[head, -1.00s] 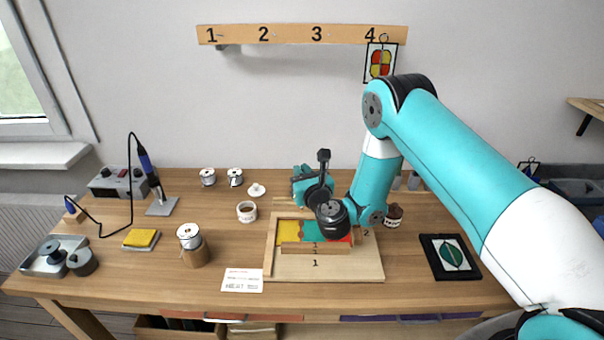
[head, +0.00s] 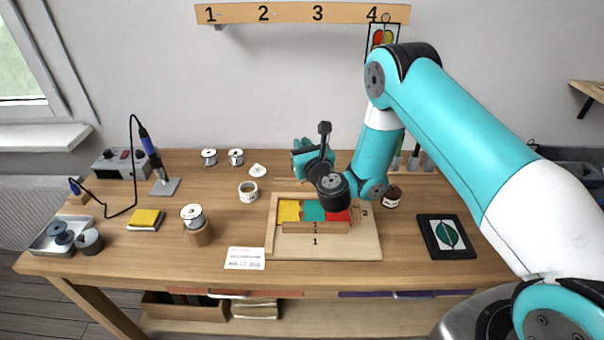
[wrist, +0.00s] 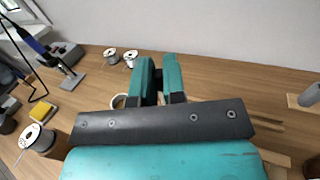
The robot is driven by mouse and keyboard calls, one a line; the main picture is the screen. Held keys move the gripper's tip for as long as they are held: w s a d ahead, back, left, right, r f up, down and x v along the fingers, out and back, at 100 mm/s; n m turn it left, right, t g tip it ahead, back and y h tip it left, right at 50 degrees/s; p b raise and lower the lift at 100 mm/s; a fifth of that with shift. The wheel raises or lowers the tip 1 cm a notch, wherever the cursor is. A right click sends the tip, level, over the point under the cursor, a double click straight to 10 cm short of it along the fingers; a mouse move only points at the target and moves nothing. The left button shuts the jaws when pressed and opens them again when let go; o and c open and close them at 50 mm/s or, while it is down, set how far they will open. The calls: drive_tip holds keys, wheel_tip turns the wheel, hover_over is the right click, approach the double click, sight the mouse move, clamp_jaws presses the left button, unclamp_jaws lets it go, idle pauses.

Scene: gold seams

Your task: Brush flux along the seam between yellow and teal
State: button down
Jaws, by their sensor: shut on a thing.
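The yellow piece (head: 289,211) and the teal piece (head: 314,210) lie side by side in a wooden frame on a pale board (head: 347,250), with a red piece (head: 338,216) to the right. The yellow-teal seam runs between them, and I see no clear flux on it. My gripper (head: 302,158) is above and behind the pieces. Its teal fingers also show in the wrist view (wrist: 159,78), close together with something dark between them. The held thing is mostly hidden, so I cannot tell whether it is a brush.
A white cup with brown contents (head: 248,192) stands left of the board, a small dark jar (head: 391,197) right of it. A solder spool (head: 193,216), a yellow sponge (head: 146,219) and a soldering iron (head: 150,150) are further left. A framed leaf panel (head: 446,236) lies right.

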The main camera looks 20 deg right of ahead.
drive_tip(key=s+b, duration=0.1)
drive_tip(key=b, duration=0.2)
drive_tip(key=s+f+b, duration=0.1)
drive_tip(key=b, duration=0.2)
drive_tip(key=shift+a+f, duration=0.3)
drive_tip(key=shift+a, duration=0.05)
drive_tip(key=shift+b, duration=0.35)
drive_tip(key=shift+r, duration=0.1)
